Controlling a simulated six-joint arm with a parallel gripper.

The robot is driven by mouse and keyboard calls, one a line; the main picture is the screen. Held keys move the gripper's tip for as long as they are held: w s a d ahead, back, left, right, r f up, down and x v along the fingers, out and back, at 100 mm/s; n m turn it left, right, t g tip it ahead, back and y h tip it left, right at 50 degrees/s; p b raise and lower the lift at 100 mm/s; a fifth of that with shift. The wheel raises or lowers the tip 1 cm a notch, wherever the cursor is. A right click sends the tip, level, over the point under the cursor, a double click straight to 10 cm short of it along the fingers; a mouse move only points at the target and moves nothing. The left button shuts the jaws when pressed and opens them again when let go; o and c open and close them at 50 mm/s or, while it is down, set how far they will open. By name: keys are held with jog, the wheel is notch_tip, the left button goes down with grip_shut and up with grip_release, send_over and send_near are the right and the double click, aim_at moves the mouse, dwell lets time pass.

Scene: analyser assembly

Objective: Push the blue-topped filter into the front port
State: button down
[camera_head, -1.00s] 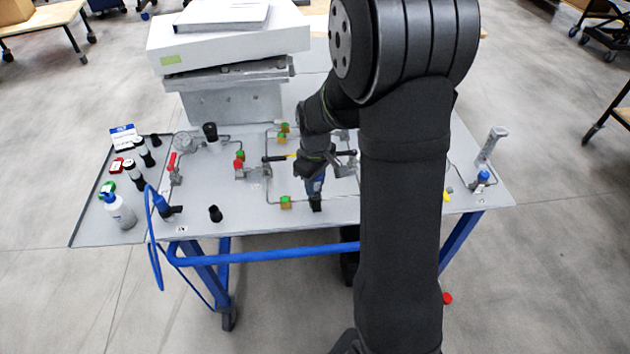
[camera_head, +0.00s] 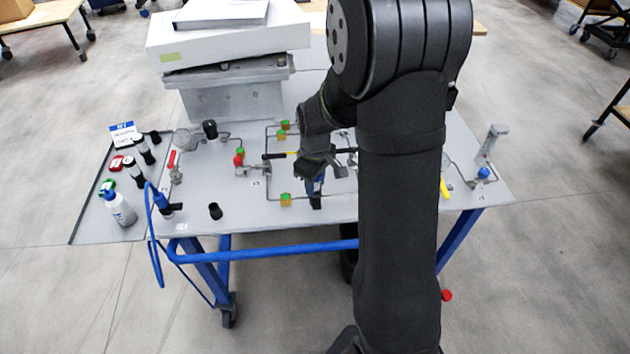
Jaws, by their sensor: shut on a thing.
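My gripper (camera_head: 314,177) points down over the front middle of the grey table panel and is shut on the blue-topped filter. I cannot tell whether this black piece is the filter's lower end or the front port, nor how deep the filter sits. The filter looks about upright. My wrist hides part of it.
Thin pipes with a green-topped fitting (camera_head: 285,199) run just left of the gripper. A black cup (camera_head: 215,211) stands at the front left. A side tray (camera_head: 90,208) at left holds bottles. A white-topped box (camera_head: 228,45) stands at the back. A blue knob (camera_head: 483,173) is at right.

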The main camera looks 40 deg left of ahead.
jog(key=shift+f, duration=0.45)
dwell(0.4)
jog(key=c, duration=0.9)
grip_release()
jog(key=shift+c, duration=0.2)
jog(key=shift+r, duration=0.15)
notch_tip(320, 180, up, 17)
